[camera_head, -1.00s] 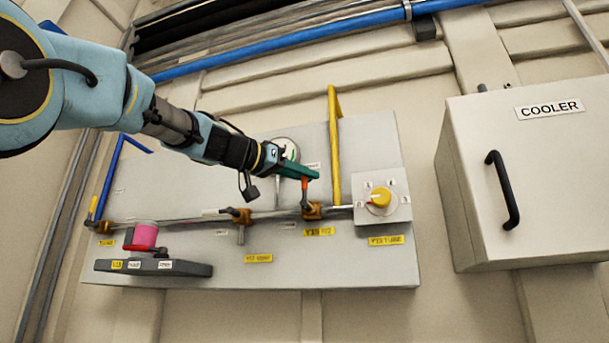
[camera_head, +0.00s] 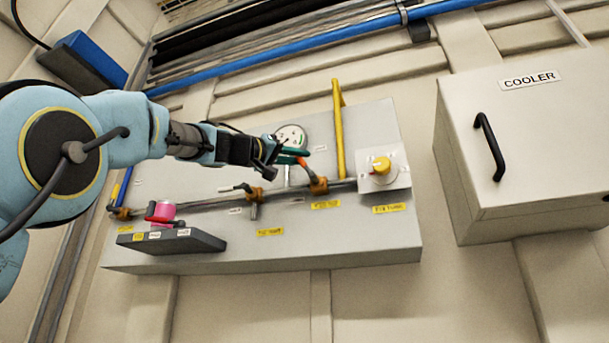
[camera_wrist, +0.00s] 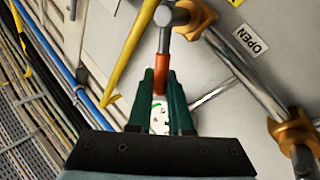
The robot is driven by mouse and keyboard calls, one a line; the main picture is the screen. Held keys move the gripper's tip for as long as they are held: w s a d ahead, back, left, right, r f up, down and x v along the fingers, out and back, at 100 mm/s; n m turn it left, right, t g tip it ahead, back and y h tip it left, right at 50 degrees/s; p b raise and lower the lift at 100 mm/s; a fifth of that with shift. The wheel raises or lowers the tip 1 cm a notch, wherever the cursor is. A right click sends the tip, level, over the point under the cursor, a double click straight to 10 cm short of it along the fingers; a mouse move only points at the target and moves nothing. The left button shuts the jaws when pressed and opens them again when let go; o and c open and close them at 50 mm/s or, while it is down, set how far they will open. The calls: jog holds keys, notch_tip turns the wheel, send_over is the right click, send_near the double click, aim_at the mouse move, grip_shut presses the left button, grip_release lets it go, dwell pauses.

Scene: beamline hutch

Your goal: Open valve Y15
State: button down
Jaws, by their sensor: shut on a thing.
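A valve with an orange-sleeved lever (camera_head: 304,164) and a brass body (camera_head: 319,186) sits on the pipe across the grey wall panel. A yellow label (camera_head: 326,205) lies below it; its small print is hard to read. My gripper (camera_head: 296,157) has its green fingers shut on the lever's upper end. The lever leans up and to the left from the valve body. In the wrist view the orange lever (camera_wrist: 164,66) runs between the green fingers (camera_wrist: 164,88), with its metal stem at the brass body.
A second brass valve (camera_head: 254,194) is left on the same pipe. A yellow pipe (camera_head: 338,130) rises close behind the lever. The COOLER box (camera_head: 520,150) stands far right.

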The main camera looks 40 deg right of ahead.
notch_tip(320, 180, down, 5)
jog(key=w+a+n+t+b, duration=0.2)
jog(key=n+t+b, duration=0.9)
jog(key=n, duration=0.6)
jog(key=shift+w+f+t+b, duration=0.2)
jog(key=shift+w+t+b, duration=0.1)
jog(key=shift+w+b, duration=0.15)
jog(key=shift+d+f+n+t+y, duration=0.1)
jog(key=shift+f+n+t+y, duration=0.25)
jog(key=shift+n, duration=0.55)
jog(key=c, duration=0.8)
grip_release()
jog(key=shift+s+r, duration=0.1)
jog(key=shift+c, duration=0.2)
jog(key=shift+b, duration=0.3)
jog(key=b+v, duration=0.7)
jog(key=v, duration=0.3)
jog(key=shift+s+a+f, duration=0.15)
jog(key=shift+a+f, duration=0.1)
jog(key=shift+f, duration=0.05)
